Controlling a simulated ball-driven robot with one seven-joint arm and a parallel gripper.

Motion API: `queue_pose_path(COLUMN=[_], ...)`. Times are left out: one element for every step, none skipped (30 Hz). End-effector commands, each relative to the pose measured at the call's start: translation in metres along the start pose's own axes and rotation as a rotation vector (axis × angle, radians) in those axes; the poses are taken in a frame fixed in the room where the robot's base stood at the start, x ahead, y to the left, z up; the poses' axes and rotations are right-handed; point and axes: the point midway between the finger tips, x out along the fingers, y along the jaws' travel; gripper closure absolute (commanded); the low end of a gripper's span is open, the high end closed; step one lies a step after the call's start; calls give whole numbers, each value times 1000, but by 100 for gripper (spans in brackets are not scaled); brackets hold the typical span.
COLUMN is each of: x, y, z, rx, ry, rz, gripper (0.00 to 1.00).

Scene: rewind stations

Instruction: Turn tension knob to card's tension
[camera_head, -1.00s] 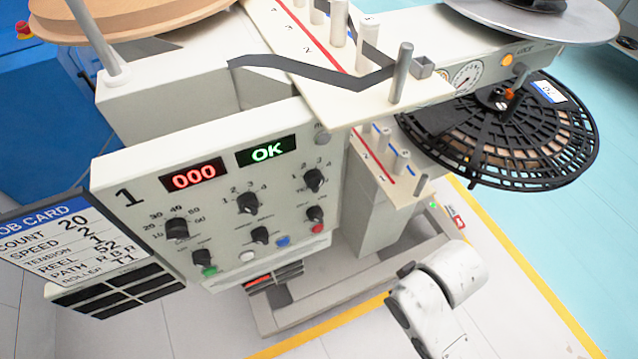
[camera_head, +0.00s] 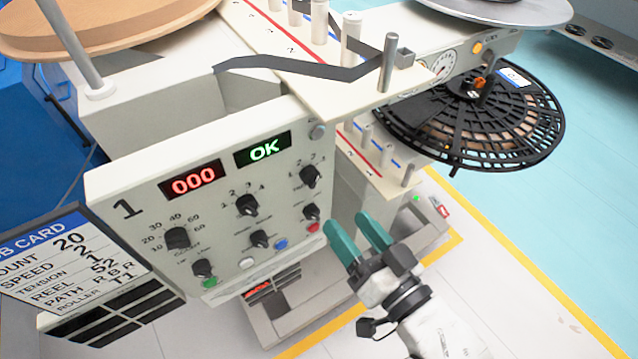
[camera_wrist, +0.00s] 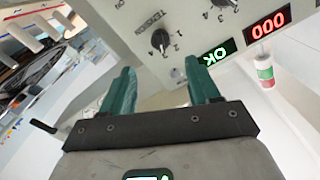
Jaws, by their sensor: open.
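The white control panel of station 1 (camera_head: 140,235) carries several black knobs. A middle knob (camera_head: 246,206) and an upper right knob (camera_head: 310,176) each have a scale from 1 to 4. The job card (camera_head: 50,262) at the left reads speed 2 and tension 1. My gripper (camera_head: 357,236) has teal fingers, open and empty, just right of the panel's lower right side. In the wrist view the upper right knob (camera_wrist: 160,40) shows beyond the fingers, apart from them.
Displays read red 000 (camera_head: 193,181) and green OK (camera_head: 263,150). A deck with posts and a dark strip (camera_head: 290,68) overhangs the panel's top. A black reel (camera_head: 465,125) stands at the right.

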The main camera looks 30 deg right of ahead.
Motion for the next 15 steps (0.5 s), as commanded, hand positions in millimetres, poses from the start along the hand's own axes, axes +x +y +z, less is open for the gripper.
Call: queue_pose_path(x=[2, 4, 7, 10, 13, 18, 23, 27, 34, 39, 44, 51, 56, 61, 67], y=[-1, -1, -1, -1, -1, -2, -2, -2, -2, -1, -1, -1, -1, -1, -1], z=[-1, -2, -2, -2, -2, -2, -2, -3, -3, -3, -2, -3, -3, -3, -3], rx=[2, 2, 2, 2, 2, 2, 2, 1, 1, 1, 1, 0, 0, 0, 1], ry=[6, 7, 7, 8, 7, 7, 7, 7, 8, 8, 6, 8, 7, 7, 6], rz=[-3, -4, -4, -4, -4, -4, -4, -4, -4, -4, -3, -4, -3, -3, -3], gripper=[39, 39, 39, 39, 39, 39, 39, 39, 39, 39, 39, 39, 39, 39, 39])
